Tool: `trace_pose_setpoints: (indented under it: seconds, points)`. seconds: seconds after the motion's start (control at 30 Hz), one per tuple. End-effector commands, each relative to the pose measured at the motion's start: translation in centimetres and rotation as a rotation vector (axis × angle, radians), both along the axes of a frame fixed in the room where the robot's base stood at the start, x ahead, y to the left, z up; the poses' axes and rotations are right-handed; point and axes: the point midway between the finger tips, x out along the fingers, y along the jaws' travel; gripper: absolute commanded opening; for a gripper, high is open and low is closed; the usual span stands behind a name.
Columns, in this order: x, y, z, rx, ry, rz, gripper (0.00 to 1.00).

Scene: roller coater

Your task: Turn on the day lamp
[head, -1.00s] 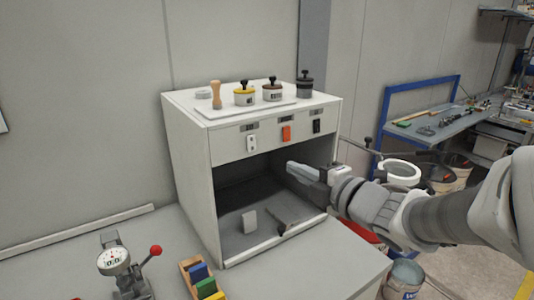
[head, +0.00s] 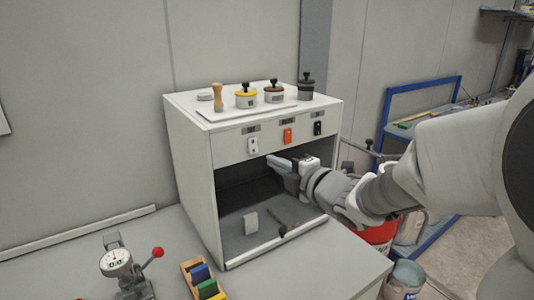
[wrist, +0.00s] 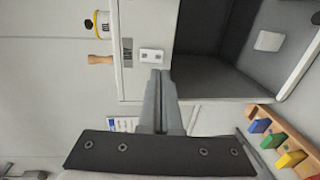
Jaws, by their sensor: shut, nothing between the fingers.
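A light booth (head: 189,165) stands on the bench, with a white switch (head: 253,145), an orange switch (head: 287,136) and a black switch (head: 317,128) in a row on its front panel. My gripper (head: 270,160) is shut and empty, in front of the booth's opening, a little below and right of the white switch. In the wrist view the fingertips (wrist: 160,72) lie close beside the white switch (wrist: 151,55); contact cannot be told. No lamp is visible; the booth interior is dark.
On the booth's top stand a wooden-handled tool (head: 217,96) and several lidded pots. A small white block (head: 251,222) lies inside. A gauge with a red-knobbed lever (head: 117,263) and a wooden rack of coloured blocks (head: 203,280) stand on the bench.

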Motion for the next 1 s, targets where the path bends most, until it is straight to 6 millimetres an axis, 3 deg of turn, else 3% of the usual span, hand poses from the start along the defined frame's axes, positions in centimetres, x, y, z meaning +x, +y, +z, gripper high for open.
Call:
trace_pose_setpoints:
  seconds: [0.2, 0.4, 1.0]
  points:
    - [3.0, 2.1, -0.3, 0.001, 0.002, 0.003, 0.0]
    - [4.8, 3.3, -0.6, 0.001, 0.001, 0.002, 0.0]
    - [5.5, 3.7, -1.0, 0.002, -0.003, 0.0, 0.0]
